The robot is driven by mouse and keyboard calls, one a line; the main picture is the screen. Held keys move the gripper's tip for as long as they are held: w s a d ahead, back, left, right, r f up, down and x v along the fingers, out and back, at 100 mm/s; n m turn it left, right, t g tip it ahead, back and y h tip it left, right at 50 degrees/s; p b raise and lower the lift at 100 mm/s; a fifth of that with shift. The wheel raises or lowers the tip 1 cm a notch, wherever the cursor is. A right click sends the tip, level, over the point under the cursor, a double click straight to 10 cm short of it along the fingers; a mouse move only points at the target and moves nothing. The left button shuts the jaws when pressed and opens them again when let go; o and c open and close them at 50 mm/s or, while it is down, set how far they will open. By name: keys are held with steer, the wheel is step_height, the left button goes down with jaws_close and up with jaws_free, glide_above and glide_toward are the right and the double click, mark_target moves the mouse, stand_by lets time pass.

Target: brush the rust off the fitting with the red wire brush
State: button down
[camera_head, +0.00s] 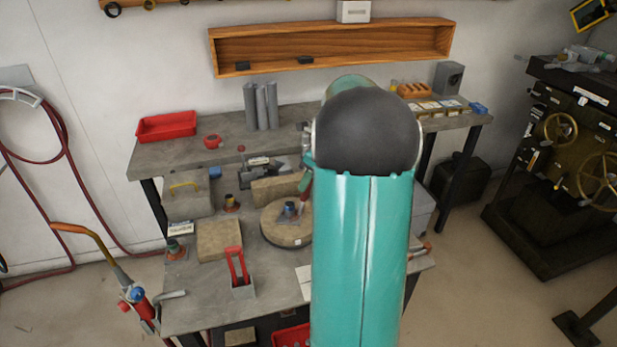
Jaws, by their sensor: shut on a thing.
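The fitting (290,208), small with a blue-grey top, stands on a round tan disc (272,232) on the grey workbench. Any rust on it is too small to make out. A slim red handle, which looks like the red wire brush (305,181), shows at the left edge of my arm, tilted just above and beside the fitting. My gripper (307,160) is mostly hidden behind my arm; only a dark sliver shows above the red handle, and it is shut on it. I cannot tell whether the bristles touch the fitting.
A red-handled tool (237,266) stands in a grey holder at the front. A tan block (219,240) lies left of the disc. A vise-like grey tool (262,175) and grey cylinders (262,106) stand behind. A red tray (166,127) is at back left.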

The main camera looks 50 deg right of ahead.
steer(key=shift+s+a+f, duration=0.1)
steer(key=shift+s+a, duration=0.45)
steer(key=shift+a, duration=0.15)
steer(key=shift+s+a+f, duration=0.1)
steer(key=shift+s+a, duration=0.4)
steer(key=shift+a, duration=0.2)
steer(key=shift+r, duration=0.1)
step_height(320, 180, up, 7)
steer(key=shift+w, duration=0.1)
stand_by(0.7)
